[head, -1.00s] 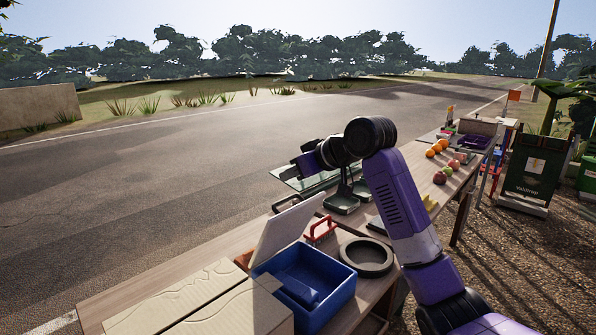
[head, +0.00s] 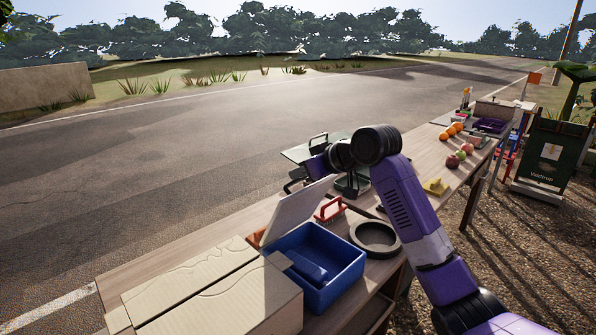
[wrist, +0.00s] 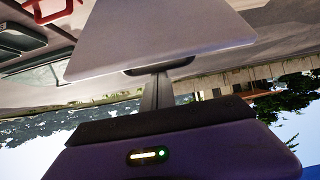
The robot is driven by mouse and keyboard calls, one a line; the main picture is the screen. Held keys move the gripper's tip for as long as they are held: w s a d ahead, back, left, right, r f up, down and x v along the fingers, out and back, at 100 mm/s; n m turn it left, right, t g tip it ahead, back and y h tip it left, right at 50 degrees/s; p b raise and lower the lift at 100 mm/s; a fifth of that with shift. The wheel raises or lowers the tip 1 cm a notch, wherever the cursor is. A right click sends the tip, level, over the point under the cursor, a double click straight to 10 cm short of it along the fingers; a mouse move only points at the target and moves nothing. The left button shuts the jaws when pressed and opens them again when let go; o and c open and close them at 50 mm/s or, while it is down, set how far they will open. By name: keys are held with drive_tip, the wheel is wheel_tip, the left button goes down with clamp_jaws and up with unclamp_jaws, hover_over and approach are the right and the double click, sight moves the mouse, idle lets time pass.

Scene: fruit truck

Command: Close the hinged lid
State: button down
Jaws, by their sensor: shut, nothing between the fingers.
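A blue box (head: 340,273) stands on the table with its pale grey hinged lid (head: 294,211) standing open, tilted up from the box's far left side. My gripper (head: 292,184) is beside the upper part of the lid, on its far side. In the wrist view, the lid (wrist: 155,38) fills the top middle, and my shut gripper (wrist: 157,92) points at its dark-handled edge. No object is between the fingers. I cannot tell whether the fingers touch the lid.
A cardboard box (head: 210,292) sits left of the blue box. A red-handled item (head: 329,208) and a dark round dish (head: 375,236) are close to it on the right. Dark scale pans (head: 352,185) and fruit (head: 453,160) lie farther along the table.

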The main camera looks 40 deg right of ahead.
drive_tip(key=shift+s+f, duration=0.1)
drive_tip(key=s+f+t+b, duration=0.4)
drive_tip(key=s+f+b, duration=0.1)
drive_tip(key=b, duration=0.6)
drive_tip(key=s+f+t+b, duration=0.3)
drive_tip(key=s+f+b, duration=0.2)
drive_tip(key=b, duration=0.7)
drive_tip(key=s+f+t+b, duration=0.4)
drive_tip(key=s+f+b, duration=0.1)
drive_tip(key=b, duration=0.6)
drive_tip(key=shift+s+d+t+b, duration=0.3)
drive_tip(key=shift+s, duration=0.35)
drive_tip(key=b, duration=0.1)
drive_tip(key=f+b, duration=0.1)
drive_tip(key=shift+s+f+b, duration=0.3)
drive_tip(key=shift+w+f, duration=0.1)
drive_tip(key=shift+f, duration=0.15)
drive_tip(key=shift+r, duration=0.1)
